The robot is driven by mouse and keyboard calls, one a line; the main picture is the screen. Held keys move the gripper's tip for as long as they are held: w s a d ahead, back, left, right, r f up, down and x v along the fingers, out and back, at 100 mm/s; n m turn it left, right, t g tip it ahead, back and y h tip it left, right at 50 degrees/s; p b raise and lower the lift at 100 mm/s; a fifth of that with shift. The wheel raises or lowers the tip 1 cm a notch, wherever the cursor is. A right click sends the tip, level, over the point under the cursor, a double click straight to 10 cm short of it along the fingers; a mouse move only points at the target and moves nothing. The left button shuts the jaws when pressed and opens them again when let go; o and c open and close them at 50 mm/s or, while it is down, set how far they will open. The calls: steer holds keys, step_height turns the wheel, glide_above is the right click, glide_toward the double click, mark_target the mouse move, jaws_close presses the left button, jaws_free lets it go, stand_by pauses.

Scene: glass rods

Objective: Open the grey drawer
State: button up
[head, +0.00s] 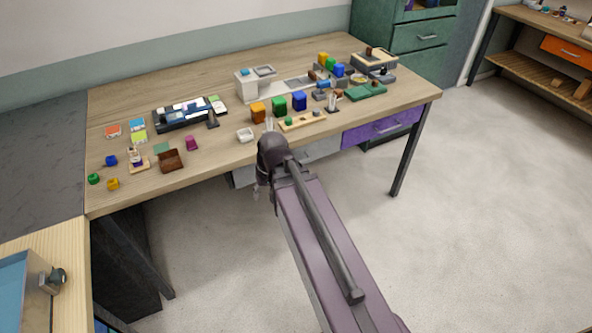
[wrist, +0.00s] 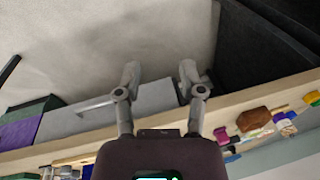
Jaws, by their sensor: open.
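The grey drawer (head: 321,150) is under the front edge of the wooden table, left of the purple drawer. My arm hides its middle in the head view. In the wrist view, the picture is turned over and the grey drawer front (wrist: 60,122) spans from the purple drawer to behind my fingers. Its pale bar handle (wrist: 95,103) runs toward my left-hand finger, which may hide part of it. My gripper (wrist: 160,72) is open and empty, fingers spread apart near the drawer's right end in that view. In the head view my gripper (head: 258,190) hangs by the table's front edge.
The wooden table (head: 225,135) carries many small blocks, trays and boxes. The purple drawer (head: 382,128) is beside the grey one. A green cabinet (head: 420,38) stands behind. The floor (head: 480,210) in front is clear.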

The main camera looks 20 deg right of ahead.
steer(key=w+d+f+m+t+y+b, duration=0.55)
steer(key=w+d+f+b, duration=0.45)
steer(key=b, duration=0.6)
steer(key=d+f+m+t+b, duration=0.2)
steer(key=d+m+t+b, duration=0.1)
steer(key=d+b, duration=0.3)
steer(key=w+d+f+m+t+b, duration=0.1)
steer(key=d+f+m+t+b, duration=0.2)
steer(key=d+b, duration=0.4)
steer(key=d+m+t, duration=0.1)
steer(key=d+t, duration=0.1)
steer(key=d, duration=0.2)
steer(key=shift+d+f+h, duration=0.2)
steer(key=shift+d+h, duration=0.05)
steer(key=shift+h, duration=0.1)
steer(key=shift+w, duration=0.15)
steer(key=b+x, duration=0.2)
steer(key=x, duration=1.1)
steer(key=shift+w+a, duration=0.15)
steer(key=shift+w, duration=0.2)
